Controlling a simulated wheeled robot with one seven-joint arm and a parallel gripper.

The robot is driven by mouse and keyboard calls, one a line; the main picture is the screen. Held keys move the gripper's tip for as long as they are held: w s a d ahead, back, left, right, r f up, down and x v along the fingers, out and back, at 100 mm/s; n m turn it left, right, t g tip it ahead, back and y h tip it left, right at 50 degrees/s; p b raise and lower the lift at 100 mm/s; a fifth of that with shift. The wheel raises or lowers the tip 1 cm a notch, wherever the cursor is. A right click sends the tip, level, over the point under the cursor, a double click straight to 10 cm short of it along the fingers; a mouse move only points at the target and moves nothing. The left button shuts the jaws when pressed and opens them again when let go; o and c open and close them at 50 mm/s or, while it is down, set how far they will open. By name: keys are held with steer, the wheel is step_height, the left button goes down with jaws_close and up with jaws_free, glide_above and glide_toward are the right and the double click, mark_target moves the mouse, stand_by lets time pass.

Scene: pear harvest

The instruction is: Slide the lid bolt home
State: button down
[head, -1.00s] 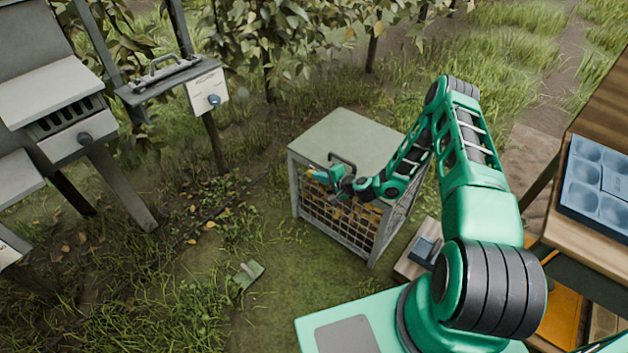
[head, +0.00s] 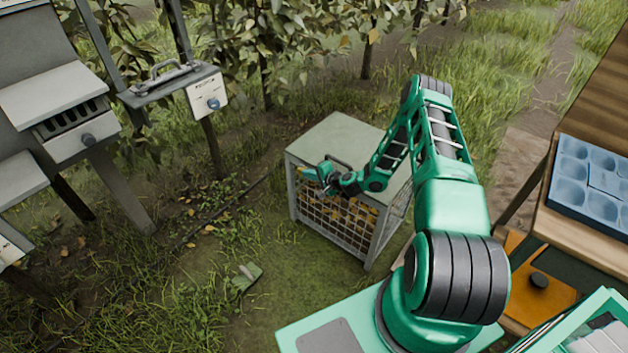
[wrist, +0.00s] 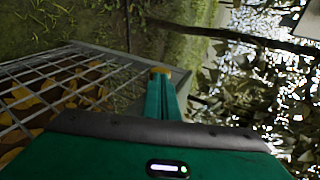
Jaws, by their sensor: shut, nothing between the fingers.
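A grey crate with wire mesh sides and a flat closed lid (head: 345,135) stands on the grass. Yellow-brown contents show behind the mesh (wrist: 75,85). A dark handle (head: 340,162) rises near the lid's front edge. My gripper (head: 312,172) is at the crate's upper front edge, left of the handle; I cannot tell whether it touches. In the wrist view my gripper (wrist: 160,72) is shut with nothing in it, beside the mesh and the crate's corner. The bolt itself is not distinguishable; my gripper and wrist may hide it.
A grey stand with a drawer (head: 75,138) and a handled box with a dial (head: 165,85) are at left. A wooden table (head: 590,235) with a blue moulded tray (head: 600,180) is at right. A glove-like item (head: 245,275) lies on the open grass in front.

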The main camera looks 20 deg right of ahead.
steer(key=v, duration=1.4)
steer(key=shift+w, duration=0.1)
steer(key=s+r+n+g+h, duration=0.1)
steer(key=s+r+n+g, duration=0.35)
steer(key=s+r, duration=0.5)
steer(key=s+r+n+g, duration=0.4)
steer(key=s+r+n, duration=0.2)
steer(key=r, duration=0.7)
steer(key=s+r+m+g+h, duration=0.1)
steer(key=s+r, duration=0.7)
steer(key=s, duration=0.5)
steer(key=s+r+m+g+h, duration=0.1)
steer(key=s+r+g, duration=0.1)
steer(key=s+r, duration=0.6)
steer(key=s, duration=0.5)
steer(key=shift+s+d+r+m+h, duration=0.15)
steer(key=shift+s+r+m+h, duration=0.15)
steer(key=shift+s+m, duration=0.05)
steer(key=shift+g, duration=0.35)
